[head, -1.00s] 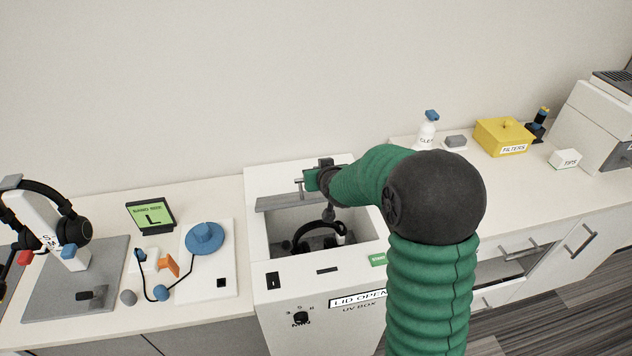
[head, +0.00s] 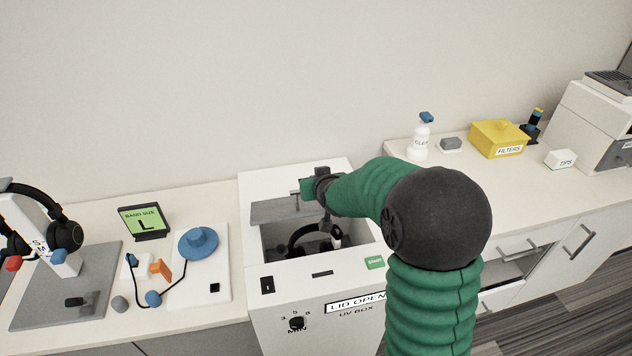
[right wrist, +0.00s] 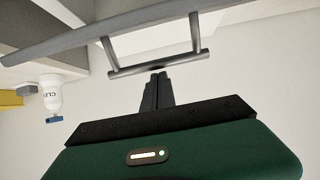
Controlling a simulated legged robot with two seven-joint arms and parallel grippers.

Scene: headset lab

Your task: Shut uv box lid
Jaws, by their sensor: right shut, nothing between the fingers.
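The white UV box (head: 252,247) stands at the middle of the head view. Its front label reads "LID OPEN". Its grey lid (head: 275,213) is raised at the rear of the opening, and a dark headset (head: 301,236) shows inside. The lid has a bar handle (right wrist: 185,64), plain in the right wrist view, where the lid (right wrist: 75,45) crosses the top. My right gripper (head: 303,190) is at the handle. In the wrist view its fingers (right wrist: 157,77) are shut and empty, tips at the handle bar; contact is unclear. My left gripper is out of view.
Left of the box are a band size sign (head: 145,221), a blue round piece (head: 198,243) on a white board and a headset on a stand (head: 62,262). To the right are a spray bottle (head: 419,142) and a yellow filters box (head: 498,139). My right arm covers the box's right side.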

